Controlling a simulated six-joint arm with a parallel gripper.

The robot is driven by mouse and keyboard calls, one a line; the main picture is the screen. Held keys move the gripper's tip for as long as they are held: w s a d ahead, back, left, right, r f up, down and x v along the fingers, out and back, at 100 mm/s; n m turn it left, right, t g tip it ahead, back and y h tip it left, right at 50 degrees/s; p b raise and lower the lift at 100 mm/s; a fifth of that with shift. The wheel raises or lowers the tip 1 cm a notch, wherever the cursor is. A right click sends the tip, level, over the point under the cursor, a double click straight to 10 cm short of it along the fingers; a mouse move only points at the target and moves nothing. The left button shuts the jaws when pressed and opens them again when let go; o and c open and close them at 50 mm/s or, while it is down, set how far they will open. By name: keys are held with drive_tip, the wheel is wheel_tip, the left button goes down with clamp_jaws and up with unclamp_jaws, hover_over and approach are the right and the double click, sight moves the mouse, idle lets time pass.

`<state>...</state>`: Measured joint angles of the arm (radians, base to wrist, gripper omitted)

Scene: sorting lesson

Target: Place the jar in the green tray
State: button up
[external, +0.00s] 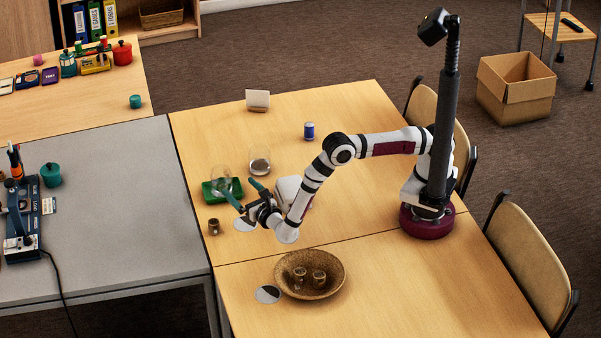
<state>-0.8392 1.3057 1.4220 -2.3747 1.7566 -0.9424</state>
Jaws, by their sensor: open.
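The green tray (208,197) lies on the wooden table, left of my gripper. A clear glass vessel (221,174), apparently a jar, shows at the tray, near my fingertips. I cannot tell whether it rests on the tray floor or touches a finger. One finger overlaps the tray's front in the picture. The tray's right part is partly hidden.
A small brown pot (214,227) and a pale disc (243,225) lie near the gripper. A white object (290,191) is partly behind my arm. A brown bowl (332,283) holds two small pots. A blue can (309,131) stands farther back. The table's back middle is mostly clear.

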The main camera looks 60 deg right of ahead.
drive_tip(key=s+d+r+m+g+h, duration=0.1)
drive_tip(key=d+r+m+g+h, duration=0.1)
drive_tip(key=d+r+m+g, duration=0.3)
drive_tip(key=s+d+r+m+g+h, duration=0.1)
drive_tip(key=d+r+m+h, duration=0.15)
drive_tip(key=d, duration=0.45)
drive_tip(key=s+d+r+m+g+y, duration=0.1)
drive_tip(key=s+d+r+m+g, duration=0.2)
drive_tip(key=s+d+m+g, duration=0.3)
drive_tip(key=s+d+r+m+g+y, duration=0.1)
drive_tip(key=s+d+r+m+g, duration=0.25)
drive_tip(key=s+d+m, duration=0.35)
drive_tip(key=s+d+r+m+g+y, duration=0.1)
drive_tip(key=s+r+m+g+y, duration=0.15)
drive_tip(key=s+m+y, duration=0.85)
drive_tip(key=s+a+f+m+t+y, duration=0.1)
drive_tip(key=s+a+m, duration=0.4)
drive_tip(key=s, duration=0.5)
drive_tip(key=shift+s+a+f+t, duration=0.15)
drive_tip(key=shift+s+a+t, duration=0.2)
drive_tip(key=shift+a, duration=0.5)
